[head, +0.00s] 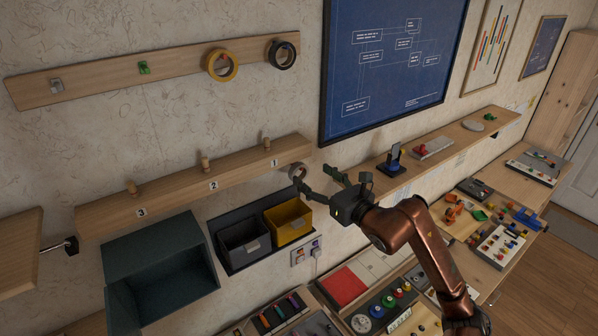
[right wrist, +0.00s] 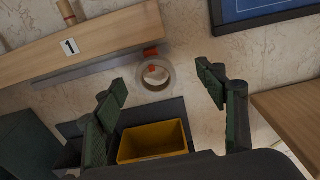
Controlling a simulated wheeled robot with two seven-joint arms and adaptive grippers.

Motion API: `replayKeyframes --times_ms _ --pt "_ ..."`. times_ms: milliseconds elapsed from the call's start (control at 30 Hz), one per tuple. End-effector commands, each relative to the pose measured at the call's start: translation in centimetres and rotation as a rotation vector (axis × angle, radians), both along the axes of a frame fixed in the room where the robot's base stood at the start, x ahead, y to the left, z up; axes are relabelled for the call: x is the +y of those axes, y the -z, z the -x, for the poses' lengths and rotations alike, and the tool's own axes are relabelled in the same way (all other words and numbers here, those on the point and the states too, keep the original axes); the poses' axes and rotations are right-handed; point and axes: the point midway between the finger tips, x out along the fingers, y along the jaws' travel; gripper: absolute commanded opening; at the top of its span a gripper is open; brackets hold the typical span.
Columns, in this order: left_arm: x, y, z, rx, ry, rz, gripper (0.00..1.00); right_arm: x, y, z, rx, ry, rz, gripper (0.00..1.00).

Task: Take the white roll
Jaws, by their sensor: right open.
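The white roll (right wrist: 142,82) is a pale ring that hangs on a red-tipped peg below the shelf marked 1 in the right wrist view. In the head view the roll (head: 296,169) shows at the shelf's right end, partly behind a finger. My right gripper (head: 317,178) is open and empty, just to the right of the roll. In the right wrist view the roll lies beyond the gap between the fingertips (right wrist: 163,88), apart from both fingers. My left gripper is not in view.
A wooden shelf (head: 180,190) with numbered pegs runs left of the roll. A yellow bin (head: 288,222) and a grey bin (head: 243,245) sit below. Yellow (head: 221,65) and black (head: 281,53) rolls hang above. A right-hand shelf (head: 455,135) holds small items.

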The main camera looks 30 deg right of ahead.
Motion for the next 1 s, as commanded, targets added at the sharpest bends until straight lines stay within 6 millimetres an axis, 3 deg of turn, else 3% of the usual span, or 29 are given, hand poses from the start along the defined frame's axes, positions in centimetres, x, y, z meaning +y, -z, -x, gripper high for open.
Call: replayKeyframes --times_ms 500,767,1000 --pt "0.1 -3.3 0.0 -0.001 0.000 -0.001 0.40 1.4 1.0 -5.9 0.000 -0.005 -0.003 0.65" --pt "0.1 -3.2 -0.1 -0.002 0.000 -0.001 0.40 1.5 1.2 -6.2 0.000 -0.005 -0.002 0.65" --pt "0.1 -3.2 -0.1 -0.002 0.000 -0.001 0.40 1.5 1.2 -6.2 0.000 -0.005 -0.002 0.49"
